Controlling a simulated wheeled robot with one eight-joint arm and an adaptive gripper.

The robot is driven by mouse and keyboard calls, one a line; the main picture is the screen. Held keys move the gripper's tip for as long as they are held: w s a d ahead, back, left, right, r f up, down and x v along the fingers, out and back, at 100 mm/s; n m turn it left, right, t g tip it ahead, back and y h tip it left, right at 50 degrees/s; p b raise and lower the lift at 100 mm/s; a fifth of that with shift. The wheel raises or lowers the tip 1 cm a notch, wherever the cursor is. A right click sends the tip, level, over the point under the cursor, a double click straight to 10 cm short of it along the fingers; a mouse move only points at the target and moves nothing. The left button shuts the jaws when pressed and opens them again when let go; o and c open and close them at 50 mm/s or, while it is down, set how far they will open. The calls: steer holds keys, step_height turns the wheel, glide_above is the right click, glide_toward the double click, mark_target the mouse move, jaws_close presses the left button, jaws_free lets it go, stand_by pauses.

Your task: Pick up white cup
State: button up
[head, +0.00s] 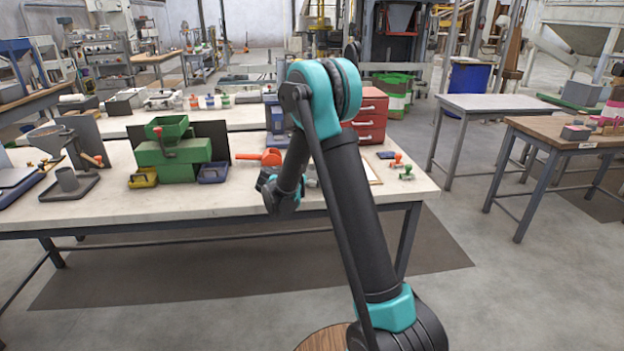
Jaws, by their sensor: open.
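I cannot make out a white cup in the head view; the arm hides part of the workbench. My gripper (281,188) is at the end of the teal and black arm, by the near edge of the long pale workbench (225,201). Its jaws are open, though the fingers are small and hard to make out. I see nothing held in it.
A green machine (182,158), a yellow bin (143,177), a blue bin (213,172), an orange scoop (262,157) and a red drawer unit (371,115) stand on the workbench. Small stamp-like items (406,172) lie at its right. Two tables stand further right, with open floor between.

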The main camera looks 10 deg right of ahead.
steer(key=shift+c, duration=0.3)
steer(key=c, duration=1.3)
steer(key=shift+o, duration=0.2)
steer(key=shift+r, duration=0.15)
